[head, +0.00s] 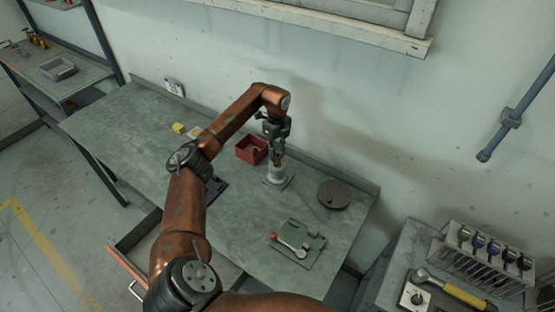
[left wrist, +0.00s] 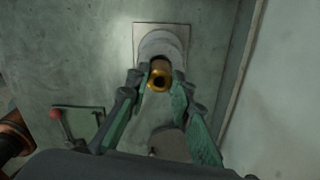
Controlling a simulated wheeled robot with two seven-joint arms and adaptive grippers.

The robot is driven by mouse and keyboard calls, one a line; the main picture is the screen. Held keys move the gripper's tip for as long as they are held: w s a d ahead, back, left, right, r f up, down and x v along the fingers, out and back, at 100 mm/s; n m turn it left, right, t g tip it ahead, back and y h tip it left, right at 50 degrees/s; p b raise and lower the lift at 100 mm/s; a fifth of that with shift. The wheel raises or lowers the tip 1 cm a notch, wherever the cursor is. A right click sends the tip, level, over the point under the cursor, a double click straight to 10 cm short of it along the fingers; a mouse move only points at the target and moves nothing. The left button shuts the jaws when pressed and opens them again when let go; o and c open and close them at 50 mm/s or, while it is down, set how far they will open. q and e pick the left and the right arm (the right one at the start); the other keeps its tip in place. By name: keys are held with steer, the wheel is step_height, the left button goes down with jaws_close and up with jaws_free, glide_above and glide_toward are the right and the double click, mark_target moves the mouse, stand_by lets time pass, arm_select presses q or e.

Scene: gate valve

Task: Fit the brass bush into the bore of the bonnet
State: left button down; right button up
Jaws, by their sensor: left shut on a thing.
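The brass bush (left wrist: 160,75) is a gold ring with a dark hole, between the fingertips of my left gripper (left wrist: 160,84) in the left wrist view. My left gripper (head: 278,153) is shut on it and points down over the bonnet in the head view. The bonnet (head: 275,176) is a pale grey, round, upright part on a square base on the bench. It also shows behind the bush in the left wrist view (left wrist: 158,43). The bore is hidden, and I cannot tell whether the bush touches the bonnet. My right gripper is not in view.
A red box (head: 246,154) stands left of the bonnet and a dark round disc (head: 335,194) lies to its right. A green plate with a red-ended lever (head: 298,245) lies nearer. The wall is close behind. The bench's left part (head: 115,120) is mostly clear.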

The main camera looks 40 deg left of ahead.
mark_target(277, 156)
arm_select(q)
step_height(277, 156, down, 2)
steer(key=shift+d+f, duration=0.1)
steer(key=shift+f, duration=0.15)
steer(key=shift+w+f+p, duration=0.15)
steer(key=shift+f+p, duration=0.15)
steer(key=shift+f, duration=0.1)
steer(key=shift+f, duration=0.15)
steer(key=c, duration=1.7)
jaws_free()
step_height(277, 156, up, 12)
steer(key=shift+r+b, duration=0.2)
steer(key=shift+b, duration=0.3)
